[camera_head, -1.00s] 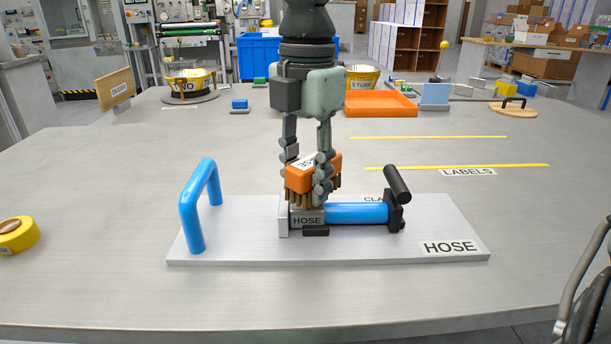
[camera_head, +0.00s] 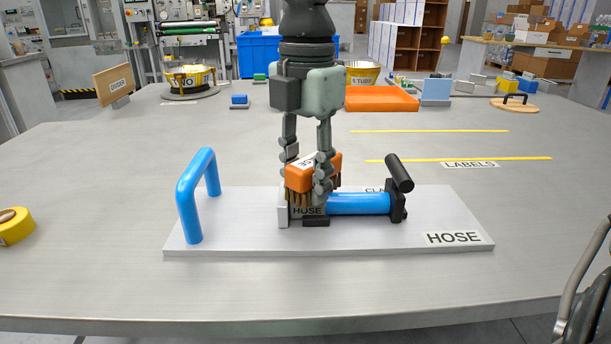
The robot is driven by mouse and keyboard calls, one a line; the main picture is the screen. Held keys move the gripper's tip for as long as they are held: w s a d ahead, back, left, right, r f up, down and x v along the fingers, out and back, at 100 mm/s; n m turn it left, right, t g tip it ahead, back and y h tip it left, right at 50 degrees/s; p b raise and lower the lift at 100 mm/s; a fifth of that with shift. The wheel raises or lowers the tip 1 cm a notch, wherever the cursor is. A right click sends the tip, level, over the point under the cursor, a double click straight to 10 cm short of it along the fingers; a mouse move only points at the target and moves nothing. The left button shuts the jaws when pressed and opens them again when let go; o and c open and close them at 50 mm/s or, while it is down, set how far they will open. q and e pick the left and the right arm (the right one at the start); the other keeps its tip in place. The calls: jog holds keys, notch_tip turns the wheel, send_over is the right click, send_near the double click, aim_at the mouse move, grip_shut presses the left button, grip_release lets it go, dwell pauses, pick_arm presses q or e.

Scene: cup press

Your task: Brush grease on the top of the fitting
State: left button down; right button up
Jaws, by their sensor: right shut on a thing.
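My right gripper (camera_head: 307,168) comes down from above and is shut on an orange brush (camera_head: 299,179) with brown bristles. The bristles point down onto the small fitting labelled HOSE (camera_head: 307,211) and appear to touch its top; they hide most of it. The fitting sits at the left end of a blue hose (camera_head: 358,204) on a light grey board (camera_head: 245,238), beside a pale upright block.
A blue arched handle (camera_head: 188,205) stands on the board's left part. A black clamp with a tilted lever (camera_head: 398,174) holds the hose's right end. Yellow tape (camera_head: 15,227) lies at far left. An orange tray (camera_head: 380,100) is farther back. The table's front is clear.

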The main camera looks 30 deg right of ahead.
aim_at(305, 163)
jog(key=shift+a, duration=0.1)
jog(key=shift+w+a+r+b, duration=0.1)
jog(key=shift+w+a+b, duration=0.15)
jog(key=shift+w+a, duration=0.45)
jog(key=shift+w+a+b, duration=0.25)
jog(key=shift+w+a, duration=0.15)
jog(key=shift+a, duration=0.45)
jog(key=shift+b, duration=0.5)
jog(key=shift+s+d+f+b, duration=0.1)
jog(key=shift+s+d+b, duration=0.2)
jog(key=shift+s+d, duration=0.45)
jog(key=shift+s+d+f+b, duration=0.1)
jog(key=shift+s+d+b, duration=0.25)
jog(key=shift+d, duration=0.55)
jog(key=shift+r+p, duration=1.7)
jog(key=shift+r, duration=1.35)
